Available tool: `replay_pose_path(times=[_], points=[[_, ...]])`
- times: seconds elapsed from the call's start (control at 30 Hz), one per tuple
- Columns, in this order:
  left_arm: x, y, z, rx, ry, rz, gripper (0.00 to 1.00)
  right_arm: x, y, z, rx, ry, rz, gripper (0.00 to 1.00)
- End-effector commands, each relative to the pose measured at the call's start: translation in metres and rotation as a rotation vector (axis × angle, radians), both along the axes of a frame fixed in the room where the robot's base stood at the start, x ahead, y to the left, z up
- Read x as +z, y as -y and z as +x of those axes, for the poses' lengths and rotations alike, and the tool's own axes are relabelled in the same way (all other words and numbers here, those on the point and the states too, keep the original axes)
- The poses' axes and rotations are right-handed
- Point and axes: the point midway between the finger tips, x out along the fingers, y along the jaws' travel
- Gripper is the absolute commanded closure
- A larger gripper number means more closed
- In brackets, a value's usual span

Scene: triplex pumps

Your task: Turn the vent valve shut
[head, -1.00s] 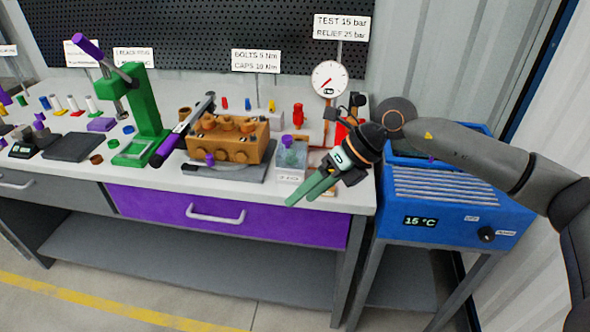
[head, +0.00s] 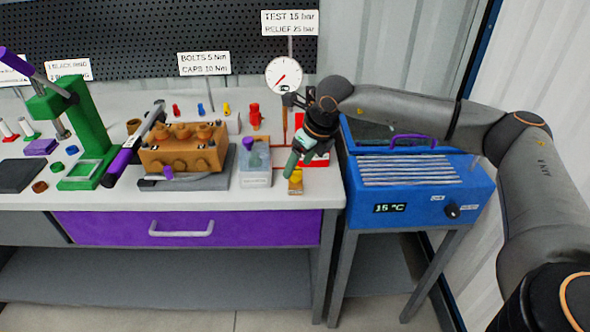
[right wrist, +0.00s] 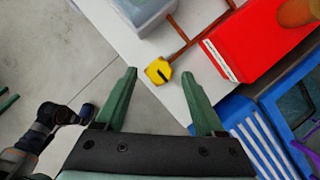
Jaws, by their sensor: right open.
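The vent valve appears to be the small yellow handle (head: 296,182) at the front right of the bench, below the gauge. In the right wrist view the yellow handle (right wrist: 158,71) has a dark slot and sits at the end of a reddish-brown pipe. My right gripper (head: 291,170) has green fingers pointing down, just above the handle in the head view. In the right wrist view my right gripper (right wrist: 160,72) is open and empty, with the handle beyond and between its fingertips, apparently apart from them.
A clear container (head: 256,165) with a purple top stands left of the valve. A red box (right wrist: 262,38) is on its other side. A pressure gauge (head: 284,75) stands behind. A blue 15 °C unit (head: 420,195) is right of the bench. A brown pump block (head: 180,155) is further left.

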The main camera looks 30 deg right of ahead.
Motion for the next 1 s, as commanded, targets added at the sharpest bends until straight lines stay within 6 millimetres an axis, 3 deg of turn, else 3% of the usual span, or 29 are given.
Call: replay_pose_path(times=[0.2, 0.57, 1.0], points=[[-0.002, -0.001, -0.004, 0.002, -0.009, 0.001, 0.46, -0.025, -0.003, 0.010, 0.001, -0.001, 0.000, 0.29], [-0.004, -0.002, -0.005, 0.003, -0.013, 0.003, 0.46, -0.030, -0.003, 0.012, 0.000, 0.000, 0.000, 0.29], [-0.003, -0.002, -0.003, 0.004, -0.010, 0.003, 0.46, -0.030, -0.003, 0.012, 0.000, 0.000, 0.001, 0.76]])
